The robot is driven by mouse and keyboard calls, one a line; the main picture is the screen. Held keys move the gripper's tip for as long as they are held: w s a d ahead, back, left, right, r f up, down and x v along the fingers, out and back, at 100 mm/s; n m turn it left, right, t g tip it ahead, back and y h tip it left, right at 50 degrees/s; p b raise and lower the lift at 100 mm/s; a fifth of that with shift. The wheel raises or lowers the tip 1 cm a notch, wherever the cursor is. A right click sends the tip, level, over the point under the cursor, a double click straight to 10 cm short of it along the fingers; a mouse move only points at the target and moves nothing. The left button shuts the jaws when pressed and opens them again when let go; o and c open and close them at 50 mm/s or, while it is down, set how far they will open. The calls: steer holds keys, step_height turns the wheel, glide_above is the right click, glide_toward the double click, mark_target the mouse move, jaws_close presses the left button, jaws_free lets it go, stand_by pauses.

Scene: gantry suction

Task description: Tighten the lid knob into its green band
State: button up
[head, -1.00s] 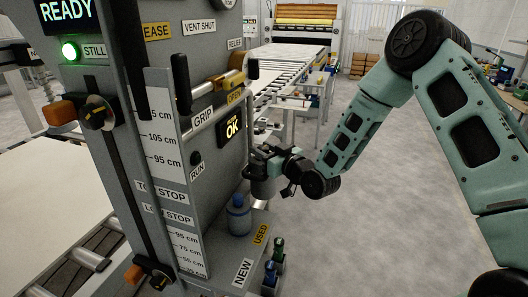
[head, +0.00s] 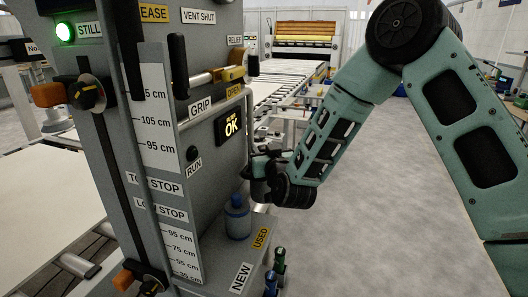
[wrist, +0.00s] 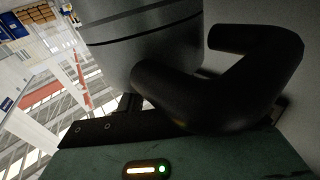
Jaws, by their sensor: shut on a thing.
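My gripper (head: 262,163) is at the right side of the grey machine column, at the top of a dark grey canister (head: 258,190). In the wrist view a grey cylinder (wrist: 145,45) fills the upper middle, with a thick black bent bar (wrist: 190,98) close in front of my gripper (wrist: 130,105). My gripper is shut on the lid knob; the knob and my fingertips are mostly hidden in both views. No green band can be made out, so I cannot tell how the knob sits against it.
Small bottles (head: 276,272) stand in front near the NEW label. Open floor lies right.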

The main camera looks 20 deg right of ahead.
steer(key=o, duration=1)
steer(key=s, duration=1.2)
steer(key=shift+d+r, duration=0.1)
steer(key=shift+r, duration=0.15)
steer(key=shift+s+p, duration=0.1)
steer(key=shift+p, duration=0.6)
